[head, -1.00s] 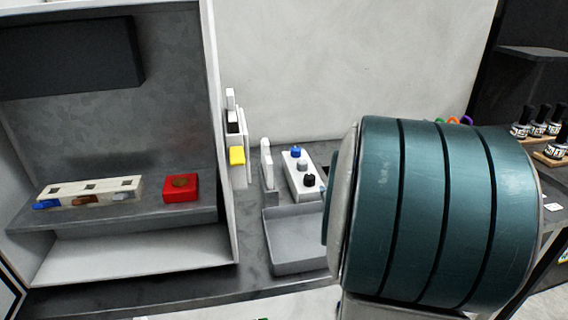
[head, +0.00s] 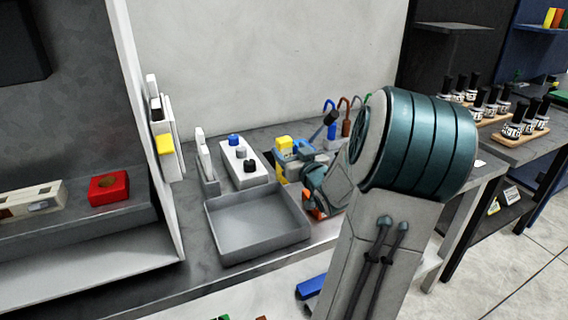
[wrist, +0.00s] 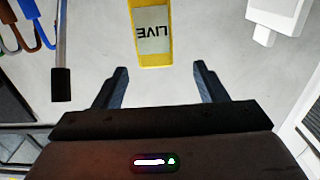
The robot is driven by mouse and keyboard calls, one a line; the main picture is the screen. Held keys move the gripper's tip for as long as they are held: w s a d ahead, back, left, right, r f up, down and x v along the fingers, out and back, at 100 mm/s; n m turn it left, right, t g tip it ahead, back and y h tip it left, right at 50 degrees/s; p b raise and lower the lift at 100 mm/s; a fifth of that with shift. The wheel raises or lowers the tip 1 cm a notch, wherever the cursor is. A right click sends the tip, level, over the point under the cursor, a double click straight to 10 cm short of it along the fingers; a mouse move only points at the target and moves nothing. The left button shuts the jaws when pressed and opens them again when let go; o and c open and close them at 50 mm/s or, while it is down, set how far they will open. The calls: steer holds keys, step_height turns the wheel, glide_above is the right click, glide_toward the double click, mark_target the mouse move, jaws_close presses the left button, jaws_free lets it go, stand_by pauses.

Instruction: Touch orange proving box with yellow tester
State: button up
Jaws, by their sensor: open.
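A yellow piece marked LIVE (wrist: 152,35), apparently the tester, stands just beyond and between the fingertips of my gripper (wrist: 158,85) in the wrist view; the label reads upside down. My gripper is open, with nothing between its fingers. In the head view a yellow block (head: 284,143) shows by my gripper, behind the grey tray, partly hidden by my arm. A small orange patch (head: 315,207) shows beside my arm; I cannot tell whether it is the proving box.
An empty grey tray (head: 257,225) lies on the bench, with a white block with several knobs (head: 245,162) behind it. Hooked coloured leads (head: 345,112) stand at the back. In the wrist view, a black-ended rod (wrist: 61,85) is left and a white piece (wrist: 277,15) upper right.

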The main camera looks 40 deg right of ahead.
mark_target(287, 144)
steer(key=shift+d+x, duration=0.15)
steer(key=shift+x, duration=1.4)
steer(key=shift+d+x, duration=0.1)
steer(key=shift+x, duration=1.45)
steer(key=shift+s+f, duration=0.1)
steer(key=shift+c, duration=0.3)
jaws_close()
